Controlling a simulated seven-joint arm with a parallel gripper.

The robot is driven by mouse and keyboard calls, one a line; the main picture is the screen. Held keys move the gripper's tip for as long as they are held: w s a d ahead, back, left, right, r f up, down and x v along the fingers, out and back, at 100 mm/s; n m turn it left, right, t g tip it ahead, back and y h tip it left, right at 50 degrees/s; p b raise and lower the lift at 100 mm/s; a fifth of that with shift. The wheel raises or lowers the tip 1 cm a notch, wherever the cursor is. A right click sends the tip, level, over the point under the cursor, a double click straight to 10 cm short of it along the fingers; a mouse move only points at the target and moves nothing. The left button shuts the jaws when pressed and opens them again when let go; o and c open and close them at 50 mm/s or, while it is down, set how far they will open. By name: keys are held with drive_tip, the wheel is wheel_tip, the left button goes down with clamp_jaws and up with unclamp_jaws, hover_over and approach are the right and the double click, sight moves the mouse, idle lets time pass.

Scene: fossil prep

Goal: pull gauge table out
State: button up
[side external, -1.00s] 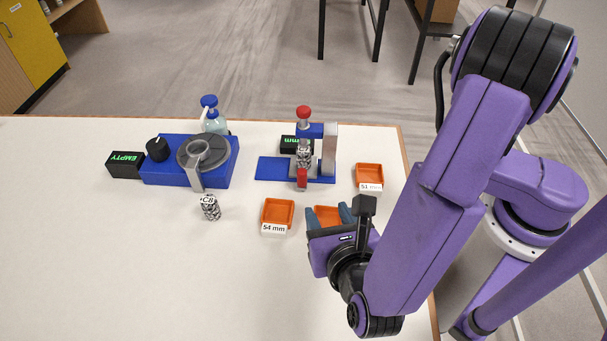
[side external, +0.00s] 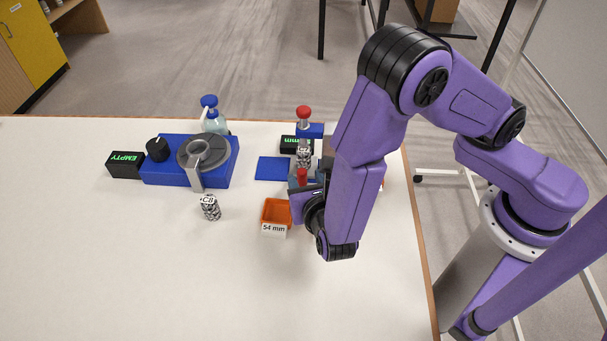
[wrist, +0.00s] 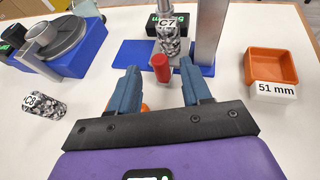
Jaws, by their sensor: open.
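The gauge stands at the back of the table, with a blue base (side external: 273,169), a red top knob (side external: 303,111) and a grey column (wrist: 211,30). A speckled cylinder marked C7 (wrist: 169,36) stands upright on its gauge table, which is mostly hidden. The red handle (wrist: 160,68) sticks up at the front of the gauge table; it also shows in the side view (side external: 302,175). My gripper (wrist: 160,74) is open, its blue fingers on either side of the handle in the wrist view. I cannot tell whether they touch it.
A blue unit with a grey rotary disc (side external: 220,150), a black EMPTY display (side external: 125,164) and a C8 cylinder (side external: 210,208) are to the left. Orange trays stand close by: 54 mm (side external: 276,213) and 51 mm (wrist: 274,66). The front left tabletop is clear.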

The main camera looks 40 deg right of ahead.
sight(303, 176)
drive_tip(key=shift+x, duration=1.55)
clamp_jaws()
drive_tip(key=shift+w+a, duration=2.65)
drive_tip(key=shift+a, duration=0.1)
unclamp_jaws()
drive_tip(key=shift+s+r, duration=0.1)
drive_tip(key=v, duration=1.7)
